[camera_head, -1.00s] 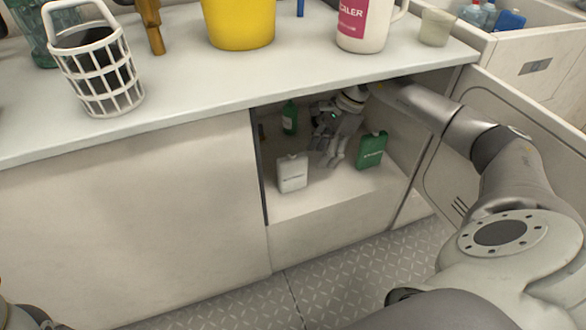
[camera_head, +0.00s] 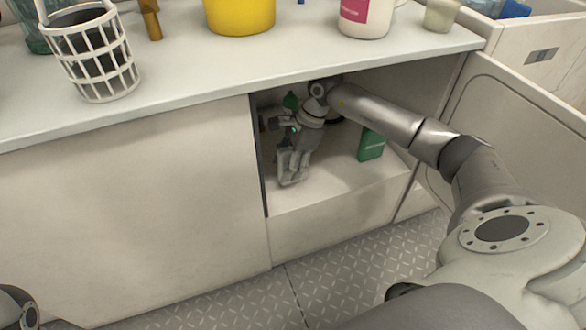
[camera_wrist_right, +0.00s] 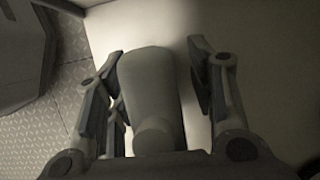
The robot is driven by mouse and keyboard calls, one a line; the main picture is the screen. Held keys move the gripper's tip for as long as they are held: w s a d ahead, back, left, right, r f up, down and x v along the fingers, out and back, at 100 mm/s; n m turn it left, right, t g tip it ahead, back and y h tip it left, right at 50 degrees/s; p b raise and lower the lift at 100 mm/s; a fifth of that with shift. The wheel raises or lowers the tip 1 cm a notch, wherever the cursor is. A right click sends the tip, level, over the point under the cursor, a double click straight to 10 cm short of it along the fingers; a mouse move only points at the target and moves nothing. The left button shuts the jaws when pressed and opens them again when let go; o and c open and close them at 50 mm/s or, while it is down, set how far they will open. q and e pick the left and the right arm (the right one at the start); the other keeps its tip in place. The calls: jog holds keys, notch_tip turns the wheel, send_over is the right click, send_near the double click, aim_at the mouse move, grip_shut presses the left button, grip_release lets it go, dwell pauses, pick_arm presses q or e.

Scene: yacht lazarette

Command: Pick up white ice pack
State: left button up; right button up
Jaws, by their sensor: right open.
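The white ice pack (camera_wrist_right: 150,85) stands on the cabinet floor, its cap toward the camera in the right wrist view. My right gripper (camera_wrist_right: 155,75) is open, with its fingers on both sides of the pack; whether they touch it I cannot tell. In the head view my right gripper (camera_head: 292,172) reaches down inside the cabinet and hides most of the pack. My left gripper is not in view.
A green pack (camera_head: 371,145) stands to the right in the cabinet, and a green bottle (camera_head: 291,101) is behind my right gripper. The counter (camera_head: 200,82) overhangs the opening and bears a white basket (camera_head: 100,65) and a yellow bucket (camera_head: 240,15). The open door (camera_head: 510,125) is at the right.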

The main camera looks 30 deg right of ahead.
jog(key=shift+f, duration=0.1)
grip_shut()
dwell(0.3)
